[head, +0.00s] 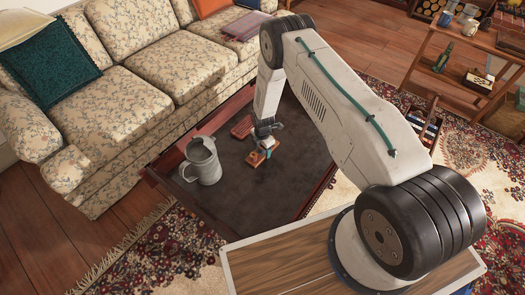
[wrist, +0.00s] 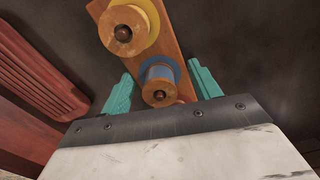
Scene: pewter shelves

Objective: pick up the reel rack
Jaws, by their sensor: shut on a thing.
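The reel rack (head: 255,158) is a small orange-brown wooden board on the dark top of the low table. In the wrist view the reel rack (wrist: 174,42) carries a reel with a yellow rim and a reel with a blue rim, and a bit of red shows at its near end. My gripper (head: 266,151) reaches down onto it. In the wrist view the teal fingers of my gripper (wrist: 163,86) stand either side of the blue reel's end, shut on the rack. I cannot tell whether the rack is clear of the table.
A grey metal watering can (head: 203,165) stands left of the rack on the low table (head: 313,193). A red slatted wooden thing (head: 242,127) lies just behind the rack; it also shows in the wrist view (wrist: 38,72). A floral sofa (head: 165,75) runs along the far side.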

